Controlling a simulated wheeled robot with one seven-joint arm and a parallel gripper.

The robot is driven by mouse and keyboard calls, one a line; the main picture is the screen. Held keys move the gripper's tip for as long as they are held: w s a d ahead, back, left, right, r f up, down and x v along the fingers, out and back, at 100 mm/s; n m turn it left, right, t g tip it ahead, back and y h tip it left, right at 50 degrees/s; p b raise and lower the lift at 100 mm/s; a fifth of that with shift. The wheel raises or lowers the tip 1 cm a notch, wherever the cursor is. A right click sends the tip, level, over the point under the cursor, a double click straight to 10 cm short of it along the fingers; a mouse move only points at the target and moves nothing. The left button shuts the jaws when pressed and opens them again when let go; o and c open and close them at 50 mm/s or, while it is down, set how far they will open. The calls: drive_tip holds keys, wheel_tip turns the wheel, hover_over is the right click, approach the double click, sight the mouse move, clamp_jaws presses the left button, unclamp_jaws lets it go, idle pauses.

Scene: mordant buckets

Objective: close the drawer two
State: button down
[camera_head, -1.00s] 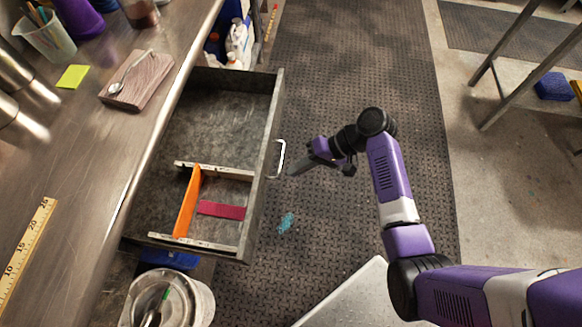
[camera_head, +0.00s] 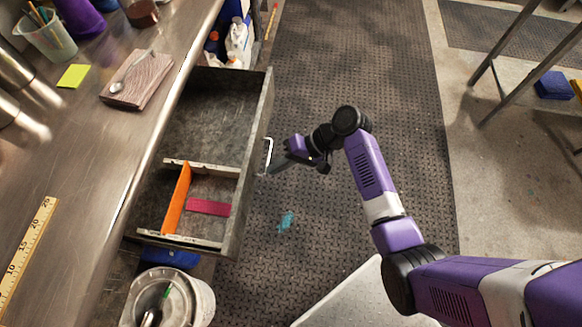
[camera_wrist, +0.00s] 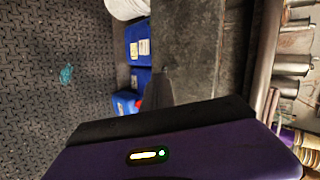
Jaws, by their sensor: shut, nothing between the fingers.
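The drawer (camera_head: 254,150) is pulled out from under the metal worktop, partly open. It holds an orange strip (camera_head: 177,199) and a magenta strip (camera_head: 208,207) in its front compartments. A pale metal handle (camera_head: 268,155) is on its outer face. My gripper (camera_head: 270,173) is shut and empty, its tip at the drawer's face beside the lower end of the handle; I cannot tell whether it touches. In the wrist view the drawer face (camera_wrist: 190,50) fills the upper middle, and the fingers show dark and narrow against it.
The worktop (camera_head: 75,180) holds a wooden block (camera_head: 137,80), a yellow note (camera_head: 73,76) and a ruler (camera_head: 25,250). A bucket (camera_head: 200,300) stands below the drawer in the picture. White bottles (camera_head: 238,40) stand beyond it.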

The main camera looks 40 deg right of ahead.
drive_tip(key=b, duration=0.7)
approach(170, 161)
drive_tip(key=f, duration=0.1)
drive_tip(key=a+f, duration=0.2)
drive_tip(key=f, duration=0.1)
drive_tip(key=shift+w+a, duration=0.1)
drive_tip(key=shift+w, duration=0.05)
drive_tip(key=shift+w+a+r+b, duration=0.1)
drive_tip(key=shift+w+a+b, duration=0.4)
drive_tip(key=shift+w, duration=0.05)
drive_tip(key=shift+w+a+r, duration=0.1)
drive_tip(key=shift+a+r, duration=0.05)
